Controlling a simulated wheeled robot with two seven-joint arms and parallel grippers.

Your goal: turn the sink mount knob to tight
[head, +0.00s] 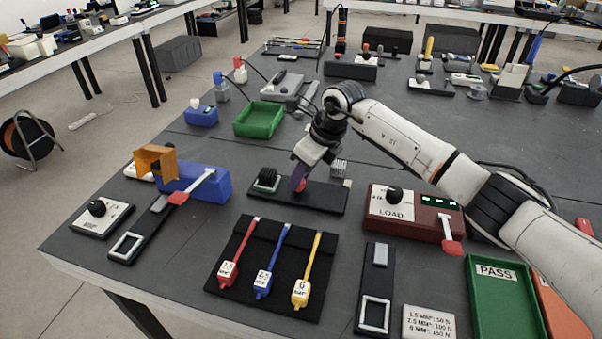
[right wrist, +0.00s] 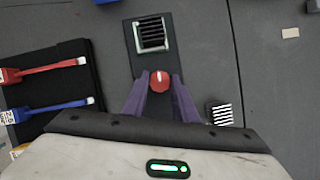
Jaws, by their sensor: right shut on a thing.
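The sink mount is a black plate (head: 322,199) with a black finned sink (head: 267,178) at its left end; the fins also show framed in the right wrist view (right wrist: 151,34). The red round knob (right wrist: 160,82) sits on the plate beside the sink, with a white mark on its top pointing roughly towards the sink. In the head view the knob (head: 301,185) is partly hidden by my right gripper (head: 299,181). The right gripper points down, its purple fingers shut on the knob from both sides. My left gripper is not in view.
A dark red LOAD box (head: 414,211) stands right of the mount. A black mat (head: 240,277) with red, blue and yellow cables lies in front. A blue block (head: 207,186) is at left, a green tray (head: 260,119) behind. A striped block (head: 339,168) stands just behind the plate.

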